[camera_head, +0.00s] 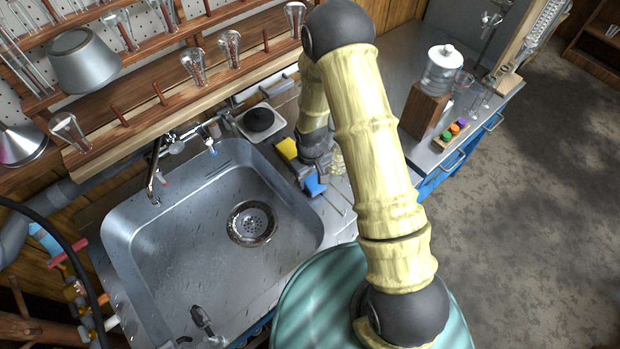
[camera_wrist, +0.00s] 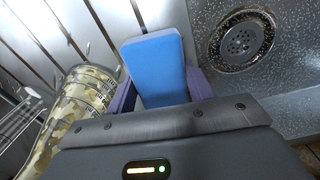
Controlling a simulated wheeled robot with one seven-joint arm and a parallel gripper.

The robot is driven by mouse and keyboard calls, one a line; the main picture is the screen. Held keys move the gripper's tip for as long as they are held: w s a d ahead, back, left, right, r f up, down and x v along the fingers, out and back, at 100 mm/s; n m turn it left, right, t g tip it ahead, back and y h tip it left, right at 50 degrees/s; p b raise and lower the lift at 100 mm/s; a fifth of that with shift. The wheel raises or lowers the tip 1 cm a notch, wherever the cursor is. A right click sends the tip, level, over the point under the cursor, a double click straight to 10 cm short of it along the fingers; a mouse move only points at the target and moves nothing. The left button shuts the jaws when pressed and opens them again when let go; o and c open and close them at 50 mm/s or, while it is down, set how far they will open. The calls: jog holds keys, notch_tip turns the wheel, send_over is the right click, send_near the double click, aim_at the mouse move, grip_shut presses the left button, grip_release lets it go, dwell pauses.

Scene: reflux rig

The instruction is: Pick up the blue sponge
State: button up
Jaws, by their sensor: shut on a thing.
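The blue sponge (camera_head: 315,185) is at the right edge of the sink in the head view, under my gripper (camera_head: 312,180). In the wrist view the blue sponge (camera_wrist: 155,62) is a flat block between the two purple fingers of my gripper (camera_wrist: 160,88). The gripper is shut on it, with a finger against each side. The sponge's near end is hidden by the gripper body. From these views I cannot tell whether the sponge touches the surface below.
A yellow sponge (camera_head: 287,149) lies just left of my gripper. The steel sink (camera_head: 180,255) with its drain (camera_head: 251,223) is to the left. A camouflage-patterned vessel (camera_wrist: 72,115) stands close by in the wrist view. Racked glassware (camera_head: 192,65) lines the back wall.

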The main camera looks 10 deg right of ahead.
notch_tip(320, 180, up, 2)
jog(key=shift+r, duration=0.15)
jog(key=s+d+b, duration=0.1)
jog(key=s+d, duration=0.1)
jog(key=s, duration=0.2)
jog(key=s+d+b, duration=0.1)
jog(key=s+d, duration=0.2)
jog(key=s, duration=0.1)
jog(key=s+d+b, duration=0.1)
jog(key=s+d, duration=0.2)
jog(key=s, duration=0.1)
jog(key=shift+s+d+r, duration=0.1)
jog(key=shift+s+d, duration=0.15)
jog(key=shift+s, duration=0.1)
jog(key=shift+r+p, duration=0.3)
jog(key=shift+p, duration=1.3)
jog(key=p, duration=0.3)
jog(key=shift+s+d+p, duration=0.3)
jog(key=shift+s, duration=0.05)
jog(key=s+p, duration=0.1)
jog(key=p, duration=0.2)
jog(key=shift+d, duration=0.3)
jog(key=shift+s+d+f+p, duration=0.15)
jog(key=shift+s+f+p, duration=0.1)
jog(key=shift+p, duration=0.25)
